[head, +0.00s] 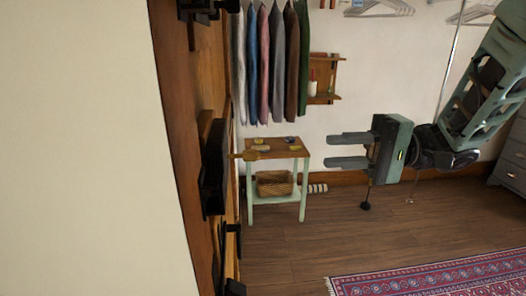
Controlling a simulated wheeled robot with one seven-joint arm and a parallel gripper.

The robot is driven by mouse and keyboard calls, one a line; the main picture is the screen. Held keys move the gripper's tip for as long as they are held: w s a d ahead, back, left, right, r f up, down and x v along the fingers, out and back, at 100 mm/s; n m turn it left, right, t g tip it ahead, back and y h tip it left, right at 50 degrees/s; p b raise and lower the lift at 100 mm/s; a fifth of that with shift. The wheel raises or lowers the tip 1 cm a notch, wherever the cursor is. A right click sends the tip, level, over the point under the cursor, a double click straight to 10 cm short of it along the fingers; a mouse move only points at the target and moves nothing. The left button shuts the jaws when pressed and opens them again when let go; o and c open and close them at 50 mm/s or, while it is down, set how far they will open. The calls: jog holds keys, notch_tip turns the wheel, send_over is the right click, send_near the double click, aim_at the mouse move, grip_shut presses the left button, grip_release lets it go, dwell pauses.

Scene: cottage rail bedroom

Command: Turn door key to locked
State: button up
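The wooden door (178,90) is seen nearly edge-on at the left, with black hardware on it. A black lock case (213,165) sits at mid-height. A small brass-coloured key (246,155) appears to stick out from it to the right, in front of the side table. Its turn angle is too small to tell. My gripper (333,150) is open and empty, its two fingers pointing left toward the key, with a clear gap between them and it.
A small green side table (249,187) with a wooden top and a wicker basket (274,184) stands behind. Clothes (277,65) hang above it. A red patterned rug (430,280) lies at lower right. The floor below my gripper is mostly clear.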

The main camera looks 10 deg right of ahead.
aim_at(242, 156)
jog(key=a+p, duration=0.2)
jog(key=a, duration=1.1)
jog(key=shift+w, duration=0.2)
jog(key=shift+c, duration=0.3)
grip_shut()
